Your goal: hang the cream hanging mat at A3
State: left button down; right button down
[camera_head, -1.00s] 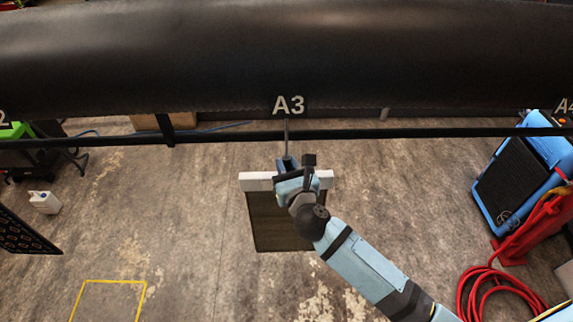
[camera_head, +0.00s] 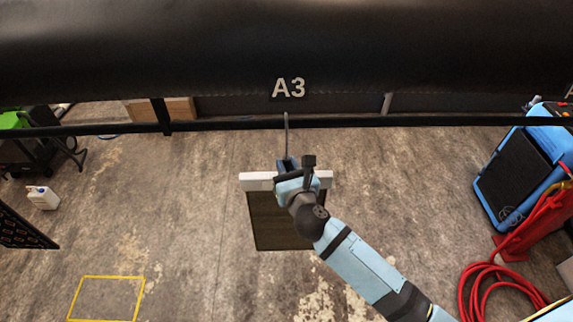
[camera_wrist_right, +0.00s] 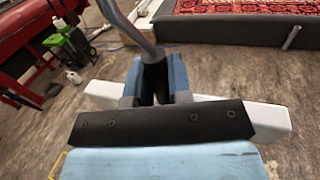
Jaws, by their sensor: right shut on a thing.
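The cream hanging mat has a white top bar (camera_head: 259,181) and a dark olive-brown panel (camera_head: 278,222) hanging below it. My right gripper (camera_head: 287,166) is shut at the middle of the bar, on the mat's grey hook (camera_head: 286,133). The wrist view shows the hook stem (camera_wrist_right: 135,27) between the blue fingers (camera_wrist_right: 157,75), with the white bar (camera_wrist_right: 262,113) behind them. The hook's upper end overlaps the black rail (camera_head: 400,122) below the A3 label (camera_head: 289,88); I cannot tell whether they touch. My left gripper is out of view.
A large black padded roll (camera_head: 420,50) spans above the rail. A blue machine (camera_head: 515,168) and a red hose (camera_head: 490,288) are at right. A white jug (camera_head: 42,197) and a yellow floor outline (camera_head: 105,278) are at left. The floor around the mat is clear.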

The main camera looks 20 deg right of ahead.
jog(key=c, duration=1)
grip_release()
jog(key=shift+r, duration=0.1)
jog(key=shift+o, duration=0.2)
jog(key=shift+s, duration=0.1)
jog(key=s+b, duration=0.2)
jog(key=s, duration=1.1)
jog(key=shift+s+d+b, duration=0.15)
jog(key=shift+s+b, duration=0.2)
jog(key=shift+b, duration=0.05)
